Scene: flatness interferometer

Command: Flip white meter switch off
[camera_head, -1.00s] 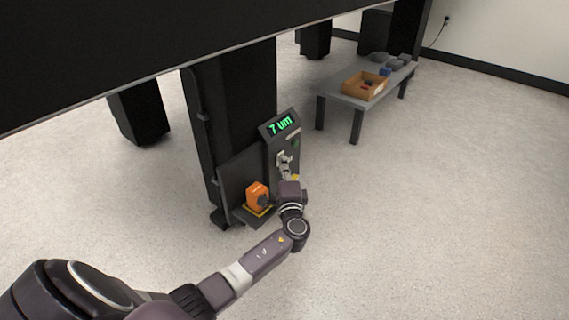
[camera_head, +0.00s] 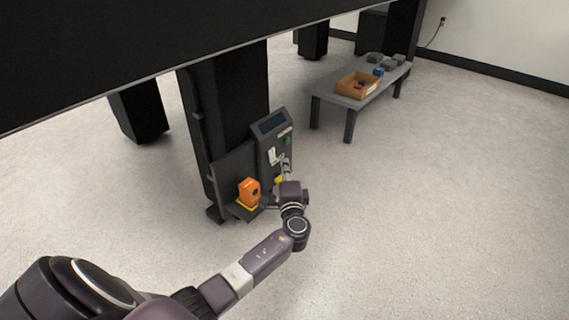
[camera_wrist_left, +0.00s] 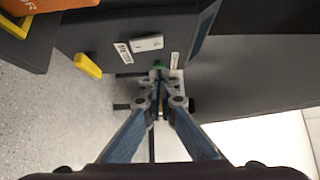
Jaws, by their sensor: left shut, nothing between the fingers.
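The grey meter (camera_head: 270,143) stands upright against the black column, and its screen (camera_head: 272,121) is dark. The white switch (camera_head: 272,156) is on the meter's front face. In the left wrist view the white switch (camera_wrist_left: 148,43) sits beside a small printed label (camera_wrist_left: 122,52). My left gripper (camera_head: 286,163) is in front of the meter, just right of the switch in the head view. In the left wrist view its closed fingertips (camera_wrist_left: 160,76) are empty and close to a green button (camera_wrist_left: 159,64), with the switch apart from them. I cannot tell whether they touch the face. My right gripper is not in view.
A yellow part (camera_wrist_left: 88,65) sticks out near the switch. A dark tabletop (camera_head: 130,50) overhangs above. Floor on the right is clear.

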